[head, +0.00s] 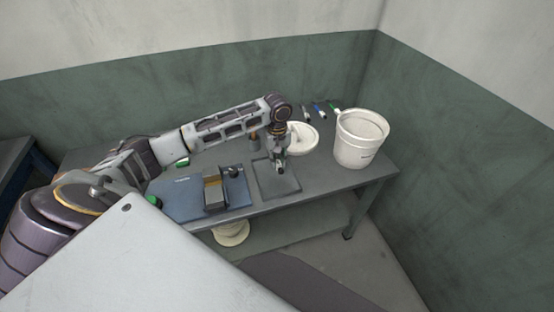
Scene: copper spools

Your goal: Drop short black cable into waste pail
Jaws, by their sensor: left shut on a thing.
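The waste pail is most likely the white bucket (361,140) at the right end of the grey table. My left gripper (280,170) points down over a dark square mat or shallow tray (288,188) near the table's front edge, left of the bucket. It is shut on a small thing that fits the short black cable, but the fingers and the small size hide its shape. I cannot tell whether it touches the mat. No other black cable can be made out. My right gripper is not in view.
A white spool or dish (304,137) stands behind the gripper. A blue device (188,199) with a block sits left of the mat. Another white spool (231,233) is on the lower shelf.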

